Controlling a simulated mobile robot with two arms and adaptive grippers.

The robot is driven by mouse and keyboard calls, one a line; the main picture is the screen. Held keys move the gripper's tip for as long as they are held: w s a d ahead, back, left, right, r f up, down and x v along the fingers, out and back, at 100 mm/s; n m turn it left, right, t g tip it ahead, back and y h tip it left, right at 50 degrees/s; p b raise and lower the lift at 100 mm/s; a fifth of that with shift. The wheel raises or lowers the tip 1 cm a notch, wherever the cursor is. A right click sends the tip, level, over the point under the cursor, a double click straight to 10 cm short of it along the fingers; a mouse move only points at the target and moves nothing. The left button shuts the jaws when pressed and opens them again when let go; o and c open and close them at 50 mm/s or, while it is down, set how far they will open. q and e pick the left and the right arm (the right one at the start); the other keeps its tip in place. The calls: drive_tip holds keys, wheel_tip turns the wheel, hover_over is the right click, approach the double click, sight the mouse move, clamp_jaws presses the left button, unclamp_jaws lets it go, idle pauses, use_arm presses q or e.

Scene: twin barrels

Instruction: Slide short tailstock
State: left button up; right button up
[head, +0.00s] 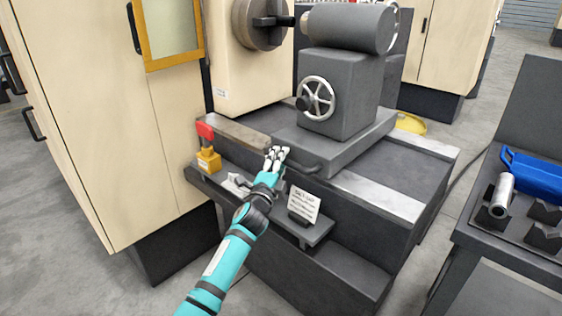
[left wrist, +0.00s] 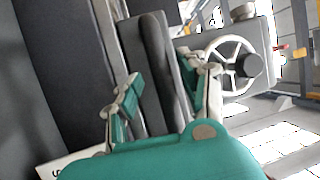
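The short tailstock (head: 341,95) is a dark grey block with a round top cylinder and a spoked handwheel (head: 317,98). It stands upright on a wide base on the lathe bed's rails. A dark bar handle (head: 304,167) sticks out at the base's front. My left gripper (head: 277,155) is at the left end of this handle. In the left wrist view, my left gripper (left wrist: 160,90) has its fingers apart, one on each side of a thick dark grey bar (left wrist: 152,65). Whether the fingers touch it is unclear. My right gripper is out of view.
A chuck (head: 262,22) faces the tailstock at the back left. A red and yellow block (head: 207,147) and a small sign (head: 303,206) stand on the front ledge. The cream cabinet (head: 90,110) fills the left.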

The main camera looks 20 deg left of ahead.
use_arm(q)
drive_tip(key=shift+d+r, duration=0.1)
drive_tip(key=shift+d, duration=0.2)
drive_tip(key=shift+s, duration=0.2)
drive_tip(key=s+f, duration=0.2)
drive_tip(key=s, duration=0.9)
drive_tip(key=shift+s+d, duration=0.2)
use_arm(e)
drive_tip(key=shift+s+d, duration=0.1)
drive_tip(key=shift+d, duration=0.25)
use_arm(q)
drive_tip(key=shift+f, duration=0.1)
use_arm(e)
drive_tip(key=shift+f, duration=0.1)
